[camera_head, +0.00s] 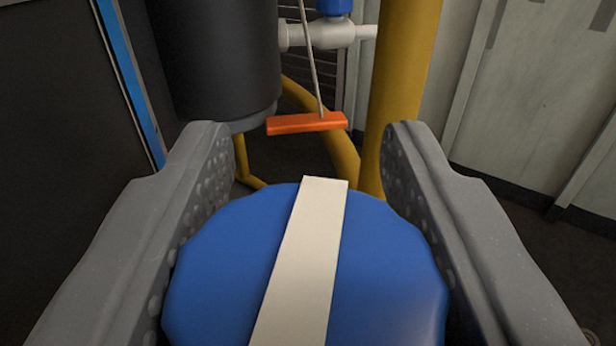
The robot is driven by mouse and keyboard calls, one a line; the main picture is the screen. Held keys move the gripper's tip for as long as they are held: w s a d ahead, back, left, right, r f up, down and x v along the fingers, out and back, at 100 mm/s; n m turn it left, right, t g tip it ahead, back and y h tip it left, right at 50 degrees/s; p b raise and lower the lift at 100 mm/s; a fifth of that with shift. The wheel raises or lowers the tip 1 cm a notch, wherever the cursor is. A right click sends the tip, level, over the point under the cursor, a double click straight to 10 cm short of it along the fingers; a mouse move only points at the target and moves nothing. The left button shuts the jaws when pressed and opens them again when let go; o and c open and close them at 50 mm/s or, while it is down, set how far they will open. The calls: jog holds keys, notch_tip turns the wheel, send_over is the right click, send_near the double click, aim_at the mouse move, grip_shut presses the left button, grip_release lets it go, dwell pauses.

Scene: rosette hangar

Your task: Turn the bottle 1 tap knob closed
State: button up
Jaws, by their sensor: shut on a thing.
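A large round blue tap knob (392,275) with a white stripe (305,255) across its face fills the lower middle of the head camera view. The stripe runs almost straight away from me, its far end leaning slightly right. My gripper (312,150) has its two grey, studded fingers on either side of the knob and is shut on it. The knob's underside and whatever it sits on are hidden. No bottle number can be read.
A dark cylinder (215,60) stands behind the left finger. An orange bar handle (307,123) hangs from a thin cord ahead. A yellow post (405,90) stands behind the right finger. A white pipe (325,33) with a blue knob (334,6) is at the top.

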jog(key=shift+r+m+h+p, duration=0.35)
jog(key=shift+m+h+p, duration=0.55)
jog(key=shift+p, duration=0.85)
jog(key=shift+h, duration=0.3)
jog(key=shift+f+h+p, duration=0.2)
jog(key=shift+h+p, duration=0.1)
jog(key=shift+p, duration=0.1)
jog(key=shift+d, duration=0.1)
jog(key=o, duration=1)
jog(key=shift+f, duration=0.1)
jog(key=shift+c, duration=0.2)
jog(key=v, duration=1.3)
jog(key=shift+s, duration=0.4)
